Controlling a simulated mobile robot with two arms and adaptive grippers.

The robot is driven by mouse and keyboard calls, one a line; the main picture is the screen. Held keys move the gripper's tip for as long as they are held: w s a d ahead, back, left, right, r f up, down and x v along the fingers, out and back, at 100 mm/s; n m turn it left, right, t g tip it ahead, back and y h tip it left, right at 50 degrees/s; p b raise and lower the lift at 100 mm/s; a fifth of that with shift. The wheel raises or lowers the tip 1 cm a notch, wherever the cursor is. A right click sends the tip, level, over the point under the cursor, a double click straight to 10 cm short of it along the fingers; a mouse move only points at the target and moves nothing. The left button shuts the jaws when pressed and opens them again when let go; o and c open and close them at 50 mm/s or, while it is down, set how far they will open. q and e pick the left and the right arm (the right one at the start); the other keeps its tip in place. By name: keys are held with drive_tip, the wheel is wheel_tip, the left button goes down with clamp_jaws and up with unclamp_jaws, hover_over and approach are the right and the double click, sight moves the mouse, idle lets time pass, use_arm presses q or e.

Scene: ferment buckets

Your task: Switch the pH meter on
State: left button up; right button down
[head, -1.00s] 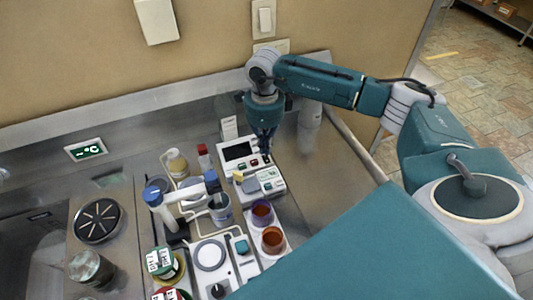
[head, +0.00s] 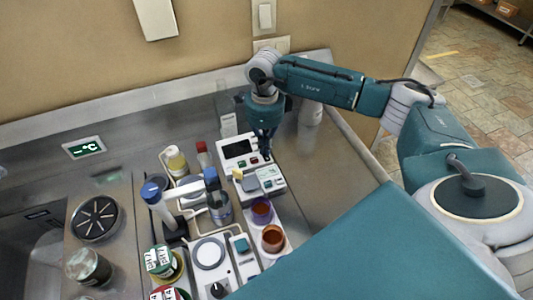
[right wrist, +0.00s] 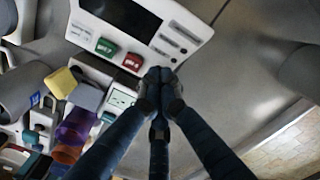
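A white meter with a dark, blank screen (head: 238,149) stands near the back of the counter. In the right wrist view its front carries a green button (right wrist: 105,47) and a red button (right wrist: 132,62). A smaller white unit with a pale display (head: 269,174) stands just in front of it. I cannot tell for sure which one is the pH meter. My right gripper (head: 266,156) points down at the meter's right front edge. In the right wrist view its fingertips (right wrist: 160,88) are together, with nothing seen between them, right of the red button. Contact cannot be told. My left gripper is not in view.
Left of the small unit are a red-capped bottle (head: 203,155), a blue-capped probe (head: 152,193) and a metal cup (head: 221,209). A purple cup (head: 262,211) and an orange cup (head: 272,239) stand in front.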

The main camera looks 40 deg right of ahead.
drive_tip(key=shift+s+f+b, duration=0.1)
drive_tip(key=shift+f+b, duration=0.3)
drive_tip(key=shift+f, duration=0.15)
drive_tip(key=shift+r, duration=0.15)
drive_tip(key=shift+r+p, duration=0.5)
drive_tip(key=shift+r, duration=0.1)
drive_tip(key=shift+r+p, duration=1.5)
drive_tip(key=shift+r, duration=1.35)
drive_tip(key=shift+f, duration=0.1)
